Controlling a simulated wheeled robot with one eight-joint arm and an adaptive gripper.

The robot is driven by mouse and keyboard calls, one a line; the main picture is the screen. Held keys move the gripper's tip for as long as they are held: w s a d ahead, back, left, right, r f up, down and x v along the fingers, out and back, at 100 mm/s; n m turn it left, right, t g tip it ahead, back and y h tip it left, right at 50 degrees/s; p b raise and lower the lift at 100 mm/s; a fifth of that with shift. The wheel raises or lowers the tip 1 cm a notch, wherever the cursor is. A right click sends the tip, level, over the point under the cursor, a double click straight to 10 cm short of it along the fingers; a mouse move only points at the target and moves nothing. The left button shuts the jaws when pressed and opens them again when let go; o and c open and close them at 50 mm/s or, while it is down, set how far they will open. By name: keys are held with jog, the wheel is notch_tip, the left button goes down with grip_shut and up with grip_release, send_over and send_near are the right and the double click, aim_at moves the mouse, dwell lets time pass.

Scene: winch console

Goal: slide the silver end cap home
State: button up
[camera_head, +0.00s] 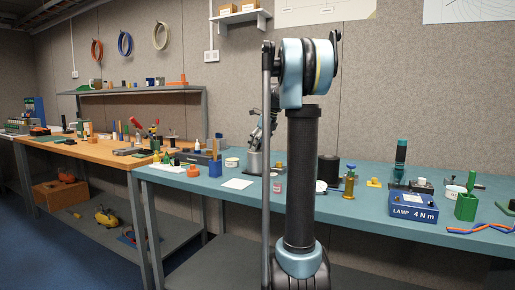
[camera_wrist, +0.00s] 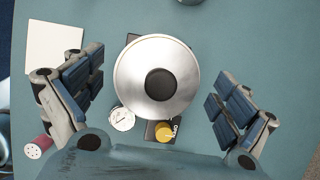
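A wide silver disc (camera_wrist: 140,72) with a dark round centre lies below my gripper in the wrist view; it appears to be the silver end cap. My gripper (camera_wrist: 157,90) is open, with its blue-padded fingers apart on the left and right of the disc. I see no finger touching it. A dark plate with a yellow knob (camera_wrist: 165,132) shows partly from under the disc. In the head view, my gripper (camera_head: 258,138) points down over a silver cylindrical body (camera_head: 256,162) on the teal bench. My arm hides part of this area, and whether the cap is seated cannot be told.
A white dial (camera_wrist: 121,118) sits close to the disc's lower left. A white sheet (camera_wrist: 53,48) and a red-sided pot (camera_wrist: 38,147) lie further left. A blue lamp box (camera_head: 413,206) and a green holder (camera_head: 466,207) stand on the teal bench (camera_head: 345,232) to the right.

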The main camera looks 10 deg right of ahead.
jog(key=shift+r, duration=0.1)
dwell(0.3)
jog(key=v, duration=1.1)
jog(key=shift+d+r, duration=0.15)
jog(key=shift+r, duration=0.15)
jog(key=shift+s, duration=0.1)
